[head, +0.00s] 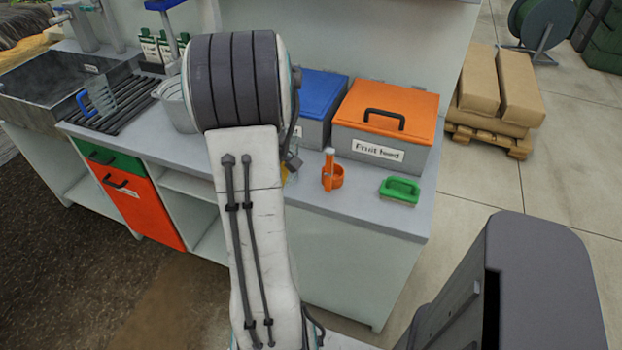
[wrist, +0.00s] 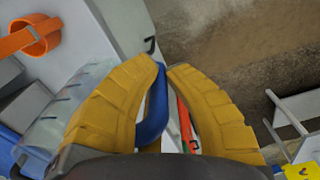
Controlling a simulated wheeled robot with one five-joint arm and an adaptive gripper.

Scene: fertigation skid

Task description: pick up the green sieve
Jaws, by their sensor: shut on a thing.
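I cannot make out a green sieve in either view. The only loose green thing on the counter is a green block with a handle (head: 400,190), at the right front corner, and it looks like a scrubbing brush. My gripper (wrist: 163,68) shows yellow fingers closed around a blue handle (wrist: 153,112) in the wrist view. A clear container with dark marks (wrist: 72,112) lies just left of the fingers. It seems to belong to the blue handle, but a finger covers the join. In the head view my arm hides most of the gripper.
Behind are an orange-lidded bin (head: 385,105) and a blue-lidded bin (head: 322,85). A clear jug (head: 122,92) sits on the drain rack at left. The counter's right front corner (head: 410,222) is bare.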

